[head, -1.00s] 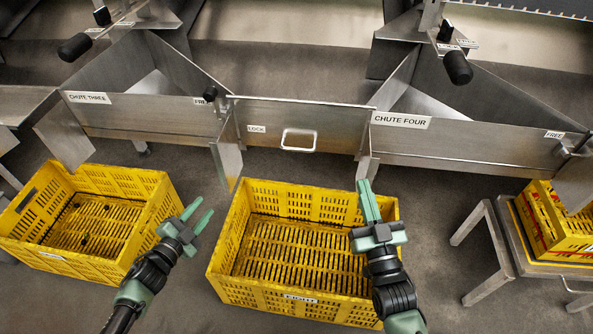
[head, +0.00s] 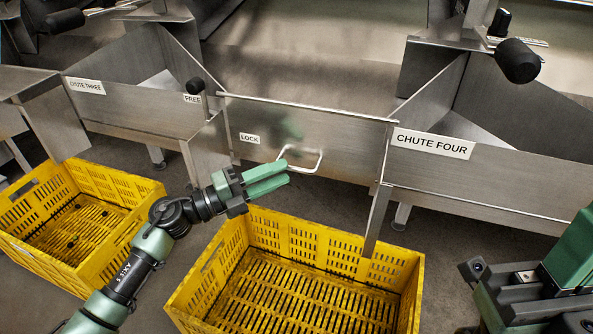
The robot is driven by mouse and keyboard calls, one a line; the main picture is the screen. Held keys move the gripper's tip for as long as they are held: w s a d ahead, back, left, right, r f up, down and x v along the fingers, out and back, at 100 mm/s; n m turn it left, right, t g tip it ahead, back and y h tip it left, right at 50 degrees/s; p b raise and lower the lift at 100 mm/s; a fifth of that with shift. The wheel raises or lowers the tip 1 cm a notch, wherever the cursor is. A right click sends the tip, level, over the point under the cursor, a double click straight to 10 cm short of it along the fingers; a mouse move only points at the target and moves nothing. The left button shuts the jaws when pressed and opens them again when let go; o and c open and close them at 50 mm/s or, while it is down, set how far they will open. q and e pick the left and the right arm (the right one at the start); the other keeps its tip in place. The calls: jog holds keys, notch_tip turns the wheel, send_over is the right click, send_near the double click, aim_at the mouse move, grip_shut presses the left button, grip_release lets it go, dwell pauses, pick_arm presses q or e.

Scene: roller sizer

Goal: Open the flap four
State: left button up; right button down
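A metal flap (head: 345,150) hangs shut from a top rod between chute three and chute four, left of the CHUTE FOUR label (head: 433,143). It has a pale loop handle (head: 301,159) and a LOCK label (head: 249,139). A black knob (head: 195,86) stands at its upper left by a FREE label (head: 192,99). My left gripper (head: 287,171) reaches in from the left, its green fingers slightly apart, at the handle's lower left. Whether it touches the handle is unclear. My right gripper (head: 530,285) is partly cut off at lower right; its finger state cannot be told.
A yellow crate (head: 300,229) stands on the floor below the flap, and another yellow crate (head: 142,181) stands at left. Black-gripped levers (head: 517,60) jut out above the chutes. A metal side plate (head: 378,218) hangs at the flap's right edge.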

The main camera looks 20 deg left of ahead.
aim_at(292, 166)
pick_arm(q)
jog(key=shift+b+x, duration=0.3)
jog(key=shift+x, duration=1.7)
grip_shut()
jog(key=shift+f, duration=0.1)
